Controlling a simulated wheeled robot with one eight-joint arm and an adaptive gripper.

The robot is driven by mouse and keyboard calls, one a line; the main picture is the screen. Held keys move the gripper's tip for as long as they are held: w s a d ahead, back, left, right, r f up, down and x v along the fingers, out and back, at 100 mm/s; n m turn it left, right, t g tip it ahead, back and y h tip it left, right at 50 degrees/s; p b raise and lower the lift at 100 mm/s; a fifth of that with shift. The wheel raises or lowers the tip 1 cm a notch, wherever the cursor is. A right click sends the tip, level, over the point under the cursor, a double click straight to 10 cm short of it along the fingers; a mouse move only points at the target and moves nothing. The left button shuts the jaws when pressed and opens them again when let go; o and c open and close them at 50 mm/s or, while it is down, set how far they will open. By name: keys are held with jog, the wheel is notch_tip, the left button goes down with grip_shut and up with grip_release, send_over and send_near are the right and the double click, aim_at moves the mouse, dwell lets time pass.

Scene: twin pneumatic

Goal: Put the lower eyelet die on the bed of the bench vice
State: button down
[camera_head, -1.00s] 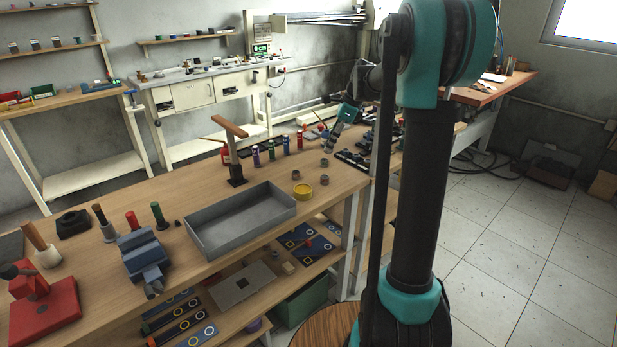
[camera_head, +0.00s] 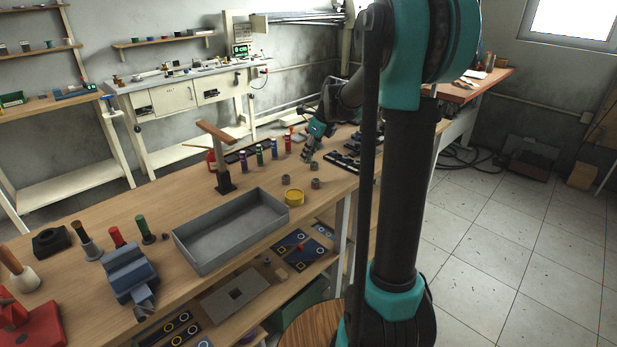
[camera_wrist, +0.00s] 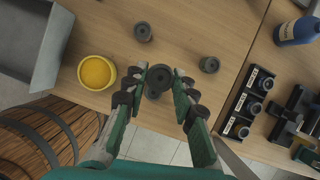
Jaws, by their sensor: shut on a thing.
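My gripper (camera_wrist: 159,80) is shut on a dark round die (camera_wrist: 159,76) with a small dimple on top, held between both fingertips. I cannot read which die it is. In the head view my gripper (camera_head: 306,157) is above the far right part of the bench, near several small grey rings. The blue bench vice (camera_head: 129,274) stands at the front left of the bench, well away from my gripper. Its bed is too small to make out. The wrist view does not show the vice.
A grey tray (camera_head: 181,247) lies between the vice and my gripper. A yellow dish (camera_head: 293,198) and grey rings (camera_head: 315,183) are near the gripper. A wooden-topped post (camera_head: 222,172) and coloured bottles stand behind the tray. A labelled die rack (camera_wrist: 246,104) is at right.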

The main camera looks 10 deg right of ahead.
notch_tip(320, 180, down, 9)
jog(key=shift+f, duration=0.1)
dwell(0.4)
jog(key=c, duration=1.2)
grip_release()
jog(key=shift+f, duration=0.1)
